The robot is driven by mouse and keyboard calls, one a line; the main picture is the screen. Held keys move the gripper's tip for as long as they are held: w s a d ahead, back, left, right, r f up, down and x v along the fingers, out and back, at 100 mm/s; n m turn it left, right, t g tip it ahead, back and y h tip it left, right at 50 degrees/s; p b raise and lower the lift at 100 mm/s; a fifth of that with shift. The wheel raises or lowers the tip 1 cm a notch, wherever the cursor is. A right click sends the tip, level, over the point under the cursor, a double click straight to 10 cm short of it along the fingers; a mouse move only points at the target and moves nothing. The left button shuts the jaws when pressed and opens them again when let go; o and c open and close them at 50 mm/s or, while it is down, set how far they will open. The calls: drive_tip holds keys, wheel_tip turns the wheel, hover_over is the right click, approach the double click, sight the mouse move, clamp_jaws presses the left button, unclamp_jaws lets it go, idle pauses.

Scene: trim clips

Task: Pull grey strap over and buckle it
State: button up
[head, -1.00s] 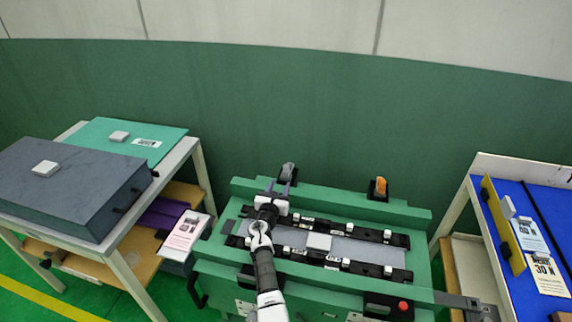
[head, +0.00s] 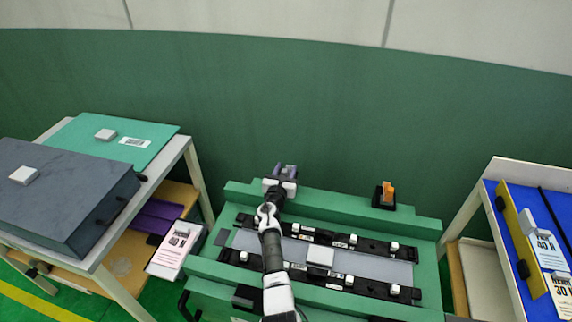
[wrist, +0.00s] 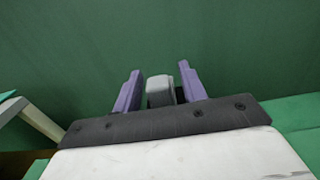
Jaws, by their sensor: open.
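My gripper (head: 285,170) is at the back left of the green bench (head: 412,222), its purple fingers pointing away from my body. In the wrist view my gripper (wrist: 159,92) is open. A grey upright block (wrist: 159,88), which looks like the end of the grey strap, stands between the two fingers with a gap on each side. In the head view the fingers mostly hide it. I cannot make out a buckle for it. A grey panel (head: 364,266) with a white block (head: 320,256) lies between two black clip rails on the bench.
An orange piece (head: 388,190) stands in a black holder at the bench's back right. A cart with a dark grey box (head: 60,190) and a teal panel (head: 110,143) is at left. A blue-topped table (head: 545,205) is at right. The green wall is behind.

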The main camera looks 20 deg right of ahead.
drive_tip(key=shift+w+d, duration=0.15)
drive_tip(key=shift+r, duration=0.1)
clamp_jaws()
idle(0.4)
